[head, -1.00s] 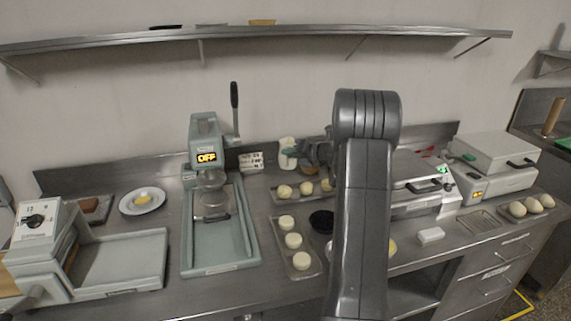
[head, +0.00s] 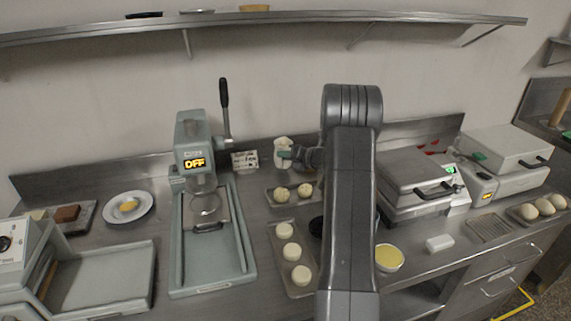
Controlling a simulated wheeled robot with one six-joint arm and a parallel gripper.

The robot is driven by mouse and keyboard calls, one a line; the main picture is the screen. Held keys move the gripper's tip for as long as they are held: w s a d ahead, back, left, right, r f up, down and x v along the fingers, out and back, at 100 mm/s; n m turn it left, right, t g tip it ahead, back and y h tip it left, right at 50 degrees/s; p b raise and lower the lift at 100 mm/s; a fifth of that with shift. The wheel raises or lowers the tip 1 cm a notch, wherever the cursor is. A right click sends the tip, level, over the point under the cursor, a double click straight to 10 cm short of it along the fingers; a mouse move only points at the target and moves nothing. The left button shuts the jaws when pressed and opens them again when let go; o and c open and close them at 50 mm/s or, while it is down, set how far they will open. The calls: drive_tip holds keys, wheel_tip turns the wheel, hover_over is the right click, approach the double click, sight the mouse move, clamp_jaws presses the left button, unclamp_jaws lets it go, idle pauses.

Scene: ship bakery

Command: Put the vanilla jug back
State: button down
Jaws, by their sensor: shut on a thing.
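The vanilla jug looks to be the small white jug (head: 282,143) at the back of the steel counter, near the wall behind the dough balls.
A small sign (head: 245,160) stands left of the jug, beside the grey press (head: 194,150). Trays of dough balls (head: 290,258) lie in front. A yellow-filled bowl (head: 389,258) and a waffle-iron-like machine (head: 415,178) are to the right. A wall shelf (head: 330,17) runs above.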

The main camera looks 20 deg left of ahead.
drive_tip(key=shift+f+p, duration=0.3)
drive_tip(key=shift+f, duration=1.35)
drive_tip(key=shift+f, duration=0.2)
drive_tip(key=c, duration=1.5)
unclamp_jaws()
drive_tip(key=shift+o, duration=0.2)
drive_tip(key=shift+r, duration=0.1)
drive_tip(key=shift+r, duration=0.15)
drive_tip(key=b+v, duration=0.2)
drive_tip(key=v, duration=0.5)
drive_tip(key=shift+s+d, duration=0.1)
drive_tip(key=shift+d, duration=0.1)
